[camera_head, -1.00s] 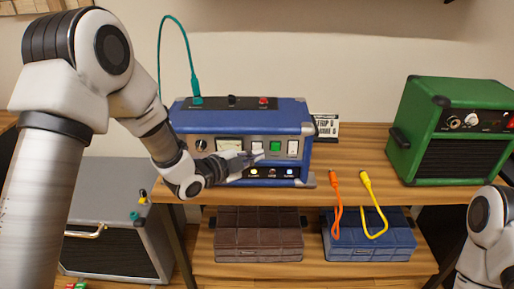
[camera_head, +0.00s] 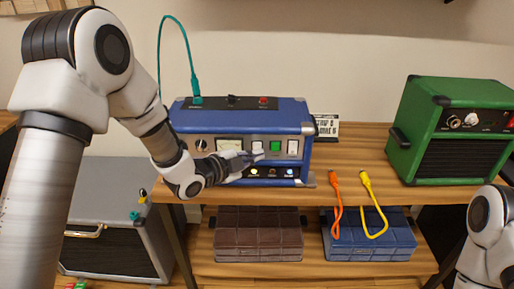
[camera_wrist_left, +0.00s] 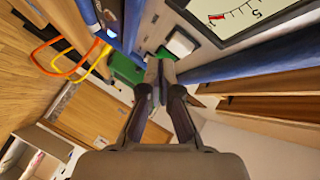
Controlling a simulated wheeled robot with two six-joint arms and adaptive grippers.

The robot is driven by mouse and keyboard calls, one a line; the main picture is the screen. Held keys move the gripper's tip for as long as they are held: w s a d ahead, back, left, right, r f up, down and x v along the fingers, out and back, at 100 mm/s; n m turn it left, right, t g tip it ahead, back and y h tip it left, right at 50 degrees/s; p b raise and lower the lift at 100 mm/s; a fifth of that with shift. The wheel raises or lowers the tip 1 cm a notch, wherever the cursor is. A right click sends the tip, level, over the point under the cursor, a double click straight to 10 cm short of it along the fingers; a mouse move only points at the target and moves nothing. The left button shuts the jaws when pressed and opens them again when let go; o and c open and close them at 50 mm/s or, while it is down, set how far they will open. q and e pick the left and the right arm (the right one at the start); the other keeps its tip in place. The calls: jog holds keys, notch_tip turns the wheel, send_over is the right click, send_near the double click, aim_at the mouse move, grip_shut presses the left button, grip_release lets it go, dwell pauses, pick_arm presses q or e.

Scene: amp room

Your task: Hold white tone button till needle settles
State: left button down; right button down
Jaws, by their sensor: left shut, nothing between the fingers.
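A blue amp (camera_head: 240,116) stands on the wooden bench with a row of controls on its front. A white button (camera_head: 257,146) sits between the meter (camera_head: 229,144) and a green button (camera_head: 275,147). My left gripper (camera_head: 260,155) is shut and empty, its tips at the white button's lower edge. In the left wrist view, the fingertips (camera_wrist_left: 160,70) are close to a white button (camera_wrist_left: 181,42); I cannot tell whether they press it. The meter's red needle (camera_wrist_left: 217,17) shows there near one end of the scale. My right gripper is out of view.
A second white button (camera_head: 293,147) is right of the green one. A green amp (camera_head: 445,160) stands at the right. Orange (camera_head: 337,205) and yellow (camera_head: 376,208) cables hang over the bench edge. A teal cable (camera_head: 180,30) rises from the blue amp's top.

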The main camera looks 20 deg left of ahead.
pick_arm(q)
jog(key=shift+w+a, duration=0.15)
jog(key=shift+w, duration=0.25)
jog(key=shift+w+a, duration=0.1)
jog(key=shift+w, duration=0.35)
dwell(0.7)
dwell(3.3)
jog(key=shift+s+d, duration=0.25)
jog(key=shift+s, duration=0.6)
jog(key=s+b, duration=0.1)
jog(key=s, duration=0.1)
jog(key=s+d, duration=0.1)
jog(key=s, duration=0.1)
jog(key=shift+s+d+b, duration=0.2)
jog(key=shift+s+b, duration=0.15)
jog(key=shift+s, duration=0.05)
